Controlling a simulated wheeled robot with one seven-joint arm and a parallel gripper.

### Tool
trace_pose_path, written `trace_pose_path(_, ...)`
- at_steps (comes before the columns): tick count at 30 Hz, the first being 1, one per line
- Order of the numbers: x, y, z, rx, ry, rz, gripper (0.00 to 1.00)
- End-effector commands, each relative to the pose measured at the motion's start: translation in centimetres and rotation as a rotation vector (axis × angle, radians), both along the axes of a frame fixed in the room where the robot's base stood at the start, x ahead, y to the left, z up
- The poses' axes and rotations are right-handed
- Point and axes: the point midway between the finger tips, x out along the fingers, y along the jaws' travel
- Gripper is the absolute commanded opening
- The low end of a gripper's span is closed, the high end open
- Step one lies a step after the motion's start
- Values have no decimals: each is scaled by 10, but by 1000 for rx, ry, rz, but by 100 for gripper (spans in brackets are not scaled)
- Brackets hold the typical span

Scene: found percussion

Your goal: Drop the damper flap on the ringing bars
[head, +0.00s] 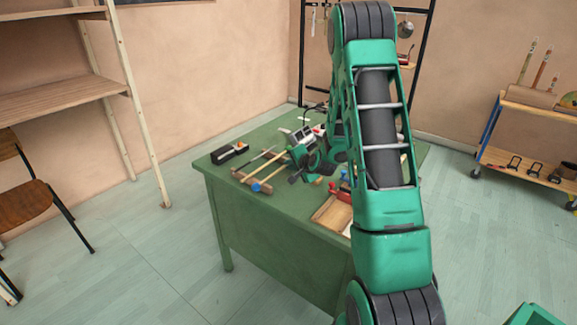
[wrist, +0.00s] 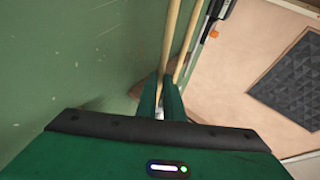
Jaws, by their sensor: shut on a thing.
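In the wrist view my gripper's two green fingers (wrist: 162,103) are close together, shut on a small pale thing that is mostly hidden. Two wooden sticks (wrist: 171,42) run up the picture from the fingertips; whether the fingers touch them I cannot tell. I cannot make out the damper flap or ringing bars for certain. A silvery device (head: 301,134) stands just behind my gripper.
The green table (head: 270,232) also holds a black box (head: 229,153) with an orange thing, and a wooden tray (head: 333,213) at the right, partly behind my arm. A chair (head: 33,195) and shelves (head: 65,90) stand left, a low cart (head: 525,163) right.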

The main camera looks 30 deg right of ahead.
Motion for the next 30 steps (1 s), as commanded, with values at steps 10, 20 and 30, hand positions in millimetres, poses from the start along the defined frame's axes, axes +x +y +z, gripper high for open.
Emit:
trace_pose_path(10,0,0,-1,0,2,0,24)
trace_pose_path(20,-1,0,-1,0,1,0,29)
trace_pose_path(30,-39,4,23,0,0,-2,29)
